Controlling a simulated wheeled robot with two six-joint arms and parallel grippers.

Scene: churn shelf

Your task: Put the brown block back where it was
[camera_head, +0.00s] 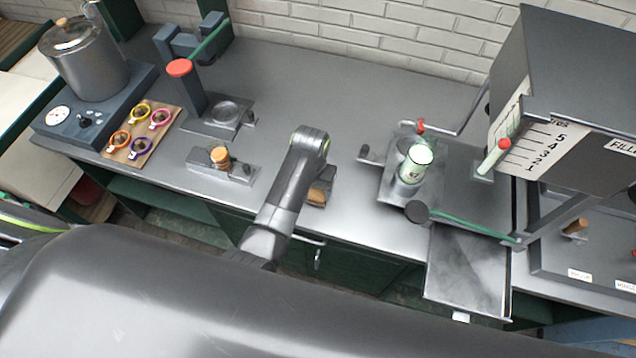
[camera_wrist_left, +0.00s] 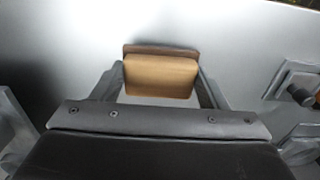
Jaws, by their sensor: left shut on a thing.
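The brown block (camera_wrist_left: 160,77) sits between the two fingers of my left gripper (camera_wrist_left: 161,84) in the left wrist view, with a darker brown part along its far edge. In the head view, the block (camera_head: 319,194) shows as a small brown patch beside my left arm, over the front part of the grey counter. The left gripper is shut on it, and my arm hides most of the gripper there. I cannot tell whether the block touches the counter. My right gripper is not in view.
A metal fixture with a white-green can (camera_head: 415,163) stands right of the arm. A small plate with an orange-brown cylinder (camera_head: 220,157) lies to the left. A board with several coloured rings (camera_head: 143,131) and a pot (camera_head: 84,58) are farther left. The counter's back middle (camera_head: 330,90) is clear.

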